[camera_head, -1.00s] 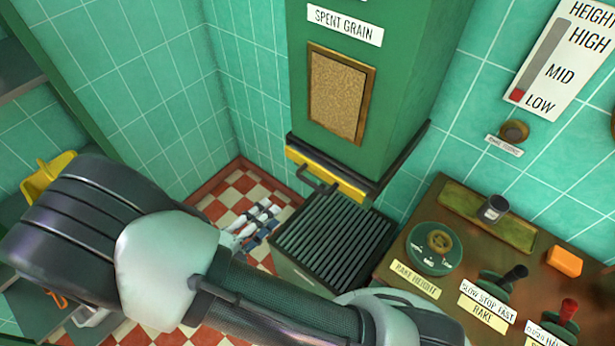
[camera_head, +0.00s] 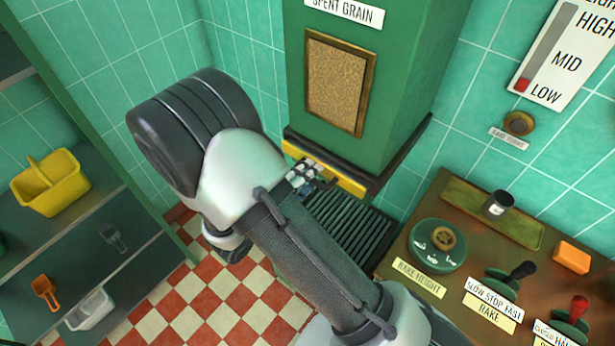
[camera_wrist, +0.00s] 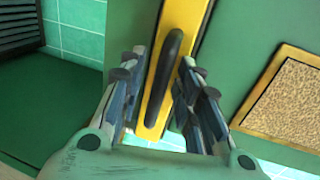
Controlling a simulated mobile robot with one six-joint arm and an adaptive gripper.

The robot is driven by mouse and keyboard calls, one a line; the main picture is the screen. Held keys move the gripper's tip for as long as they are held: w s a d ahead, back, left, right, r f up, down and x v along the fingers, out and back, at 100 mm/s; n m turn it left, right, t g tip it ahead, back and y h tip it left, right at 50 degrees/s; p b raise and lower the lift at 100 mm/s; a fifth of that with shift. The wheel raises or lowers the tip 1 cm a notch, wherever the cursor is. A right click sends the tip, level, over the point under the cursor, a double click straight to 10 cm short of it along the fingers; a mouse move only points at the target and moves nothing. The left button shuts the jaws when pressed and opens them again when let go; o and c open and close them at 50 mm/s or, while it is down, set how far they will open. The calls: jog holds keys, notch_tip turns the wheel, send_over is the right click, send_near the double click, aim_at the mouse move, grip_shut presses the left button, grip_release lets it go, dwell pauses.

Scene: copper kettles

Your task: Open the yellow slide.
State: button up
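The yellow slide (camera_head: 350,185) is a flat bar across the bottom of the green spent grain chute (camera_head: 410,110). In the wrist view the slide (camera_wrist: 186,28) runs upright through the middle, with its black handle (camera_wrist: 163,75) standing out from it. My gripper (camera_head: 305,175) is at the slide's left part in the head view and hides the handle there. In the wrist view my gripper (camera_wrist: 162,62) is open, with one finger on each side of the handle. I cannot tell whether either finger touches it.
A dark slatted grate (camera_head: 355,228) lies under the chute. A brown control panel (camera_head: 395,255) with knobs and levers stands at the right. Shelves at the left hold a yellow caddy (camera_head: 50,183) and an orange scoop (camera_head: 45,292). Checkered floor (camera_head: 215,300) shows below my arm.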

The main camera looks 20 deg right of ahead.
jog(key=shift+c, duration=0.3)
grip_shut()
dwell(0.5)
jog(key=shift+a, duration=0.1)
